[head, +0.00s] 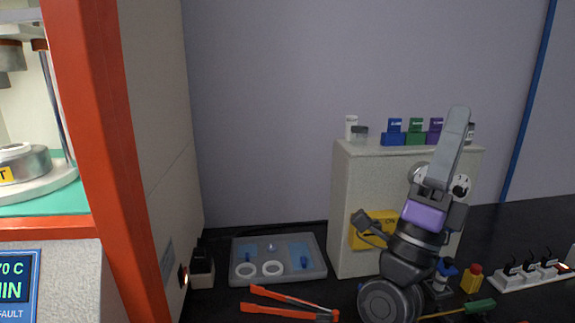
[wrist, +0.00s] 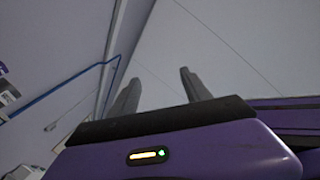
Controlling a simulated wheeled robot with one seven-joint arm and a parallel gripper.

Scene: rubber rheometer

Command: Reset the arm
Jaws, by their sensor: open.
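My arm rises from the lower right in the head view and is folded upward, in front of a pale cabinet (head: 365,170). My gripper (head: 458,115) points up at the top of the arm, above the level of the cabinet's top. In the wrist view my gripper (wrist: 158,90) shows two grey fingers spread apart with nothing between them. Behind the fingers are only wall and ceiling surfaces. The arm hides part of the cabinet's front and right side.
An orange-framed machine (head: 100,130) stands at the left. A grey tray (head: 318,272) with white rings and blue items lies on the dark bench. Orange-handled tongs (head: 290,302) lie in front. Coloured boxes (head: 416,133) stand on the cabinet. A power strip (head: 530,276) is at the right.

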